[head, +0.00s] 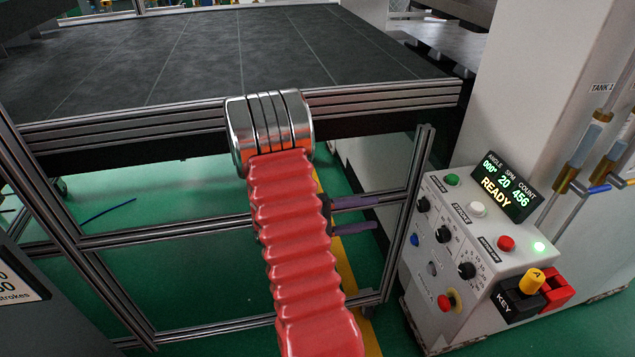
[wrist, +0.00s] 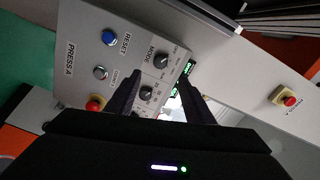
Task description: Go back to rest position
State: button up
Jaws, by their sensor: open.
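My gripper (head: 377,211) shows in the head view as two dark purple fingers reaching right from behind my red ribbed arm. They are spread apart with nothing between them, in front of the metal frame below the table. In the wrist view my gripper (wrist: 159,75) is also open and empty. Its fingers point toward the grey control panel (wrist: 90,60), with a knob seen between them. The gripper's body is hidden behind my arm in the head view. No foil tray shows in either view.
A dark table (head: 200,60) with a metal edge stands ahead. The control box (head: 415,270) with buttons, knobs and a lit "READY" display (head: 510,187) stands at the right. A yellow key knob (head: 532,281) sits on its front. Green floor (head: 120,215) shows below the table.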

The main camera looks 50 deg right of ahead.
dwell(0.4)
jog(key=s+a+f+m+y, duration=0.45)
jog(key=a+m, duration=0.25)
jog(key=m, duration=0.6)
jog(key=w+a+m+t+y, duration=0.4)
jog(key=a+m, duration=0.6)
jog(key=w+a+r+m+t+y, duration=0.1)
jog(key=w+a+r+m+t, duration=0.3)
jog(key=a, duration=0.4)
jog(key=w+a+r+m+t+y, duration=0.25)
jog(key=w+a+r+m, duration=0.2)
jog(key=a, duration=0.35)
jog(key=a+r+t+y, duration=0.1)
jog(key=a+r+t, duration=0.6)
jog(key=a+r, duration=0.4)
jog(key=shift+s+a+r+n, duration=0.15)
jog(key=shift+s+a+n, duration=0.15)
jog(key=shift+a+n, duration=0.05)
